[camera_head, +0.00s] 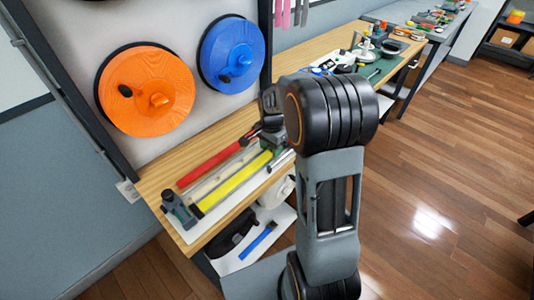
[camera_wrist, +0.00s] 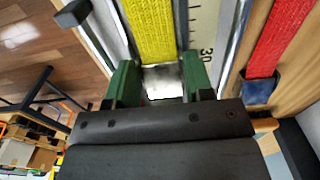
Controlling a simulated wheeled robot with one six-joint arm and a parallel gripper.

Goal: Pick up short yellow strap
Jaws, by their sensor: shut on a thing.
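The yellow strap (camera_head: 235,182) lies flat and straight along a measuring board on the wooden bench. It also shows in the wrist view (camera_wrist: 153,28), running up out of the frame. My gripper (camera_head: 271,143) is at the strap's far end in the head view. In the wrist view its two green fingers (camera_wrist: 158,66) stand on either side of the strap's end, shut on it. A pale, shiny patch shows between the fingers below the yellow weave. The exact contact is partly hidden by the fingers.
A red strap (camera_head: 208,164) lies alongside, left of the yellow one. A grey clamp-like block (camera_head: 178,210) stands at the board's near end. Orange (camera_head: 150,88) and blue (camera_head: 232,55) reels hang on the wall panel. Tools crowd the bench farther back.

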